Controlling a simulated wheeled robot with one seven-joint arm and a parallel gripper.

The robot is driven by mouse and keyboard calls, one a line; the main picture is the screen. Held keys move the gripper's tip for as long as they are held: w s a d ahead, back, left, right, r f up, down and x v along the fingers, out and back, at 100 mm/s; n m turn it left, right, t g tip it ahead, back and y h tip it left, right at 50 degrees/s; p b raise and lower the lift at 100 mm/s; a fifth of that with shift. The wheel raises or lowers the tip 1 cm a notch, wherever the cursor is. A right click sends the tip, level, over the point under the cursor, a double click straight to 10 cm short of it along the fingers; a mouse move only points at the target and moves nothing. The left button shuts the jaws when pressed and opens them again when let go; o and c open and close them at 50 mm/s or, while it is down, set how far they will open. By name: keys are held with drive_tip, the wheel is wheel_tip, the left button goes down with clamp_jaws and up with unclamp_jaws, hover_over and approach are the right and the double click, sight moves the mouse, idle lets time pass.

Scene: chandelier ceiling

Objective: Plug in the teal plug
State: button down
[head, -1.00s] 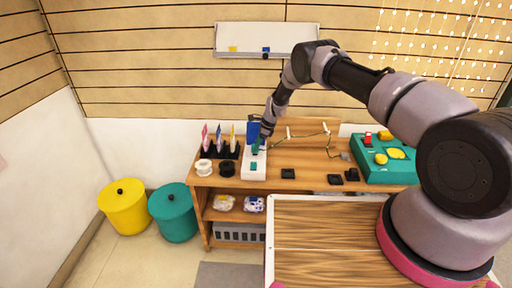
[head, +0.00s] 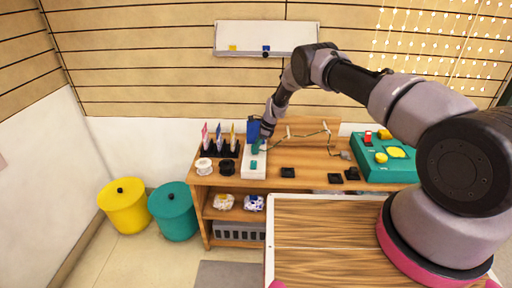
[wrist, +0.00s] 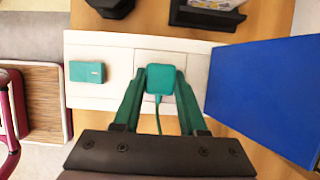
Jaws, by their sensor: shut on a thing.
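The teal plug (wrist: 161,79) is between the teal fingers of my gripper (wrist: 160,88) in the wrist view, with its cable trailing back toward the gripper. My gripper is shut on it. The plug is over the middle section of a white socket strip (wrist: 110,90); I cannot tell whether it touches the strip or stands in it. A teal block (wrist: 87,72) sits on the strip's left section. In the head view my gripper (head: 257,148) is over the far part of the white strip (head: 247,172), and the plug is too small to make out there.
A blue panel (wrist: 268,95) stands right beside the strip. A black holder with small flags (head: 220,149), white and black spools, and a teal box (head: 384,160) share the wooden workbench (head: 310,178). A yellow bin (head: 125,208) and a teal bin (head: 174,212) stand on the floor.

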drive_tip(key=shift+f, duration=0.15)
drive_tip(key=shift+c, duration=1.9)
unclamp_jaws()
drive_tip(key=shift+o, duration=0.3)
drive_tip(key=o, duration=0.3)
drive_tip(key=shift+r, duration=3.8)
